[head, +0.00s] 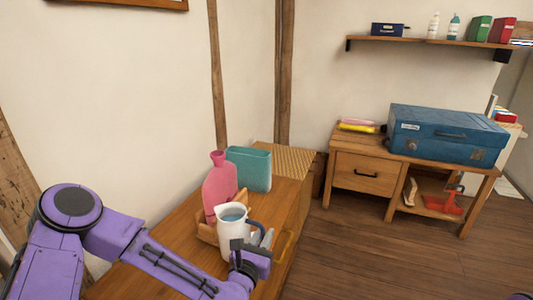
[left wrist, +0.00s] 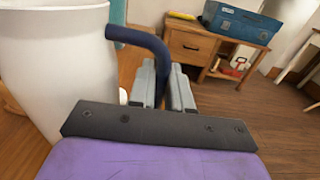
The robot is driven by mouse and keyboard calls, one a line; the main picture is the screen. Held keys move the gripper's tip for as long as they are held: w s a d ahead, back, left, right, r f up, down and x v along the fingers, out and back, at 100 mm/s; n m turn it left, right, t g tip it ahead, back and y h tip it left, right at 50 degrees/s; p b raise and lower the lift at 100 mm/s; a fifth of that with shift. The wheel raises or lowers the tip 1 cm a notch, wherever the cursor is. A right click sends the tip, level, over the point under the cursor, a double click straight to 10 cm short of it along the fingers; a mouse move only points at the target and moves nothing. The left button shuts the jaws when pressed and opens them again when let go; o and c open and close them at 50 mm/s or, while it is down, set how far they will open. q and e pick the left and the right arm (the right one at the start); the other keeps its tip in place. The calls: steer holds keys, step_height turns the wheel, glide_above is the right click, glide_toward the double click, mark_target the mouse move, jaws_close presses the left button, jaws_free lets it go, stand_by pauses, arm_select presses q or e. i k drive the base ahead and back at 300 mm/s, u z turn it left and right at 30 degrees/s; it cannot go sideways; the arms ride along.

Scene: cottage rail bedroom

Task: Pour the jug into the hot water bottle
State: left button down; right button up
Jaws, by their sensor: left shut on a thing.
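A white jug (head: 231,240) with a dark blue handle stands upright in the head view, with bluish water showing at its open top. My left gripper (head: 264,239) is shut on the jug's handle, on the jug's right side. In the left wrist view the gripper fingers (left wrist: 170,90) close around the blue handle (left wrist: 150,42), and the jug's white wall (left wrist: 55,65) fills the left. The pink hot water bottle (head: 219,182) stands upright behind the jug, its neck at the top, in a wooden holder (head: 207,232). Its lower part is partly hidden by the jug. My right gripper is not in view.
A teal box-like item (head: 249,168) stands just behind the bottle on the wooden cabinet top (head: 165,255). A woven surface (head: 292,160) lies beyond it. A desk with a drawer (head: 358,173) and a blue suitcase (head: 446,133) stands across the open floor.

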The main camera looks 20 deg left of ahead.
mark_target(220, 188)
steer(key=z, duration=1.55)
steer(key=i, duration=1.8)
steer(key=u, duration=3.05)
steer(key=i, duration=0.1)
steer(key=u, duration=0.4)
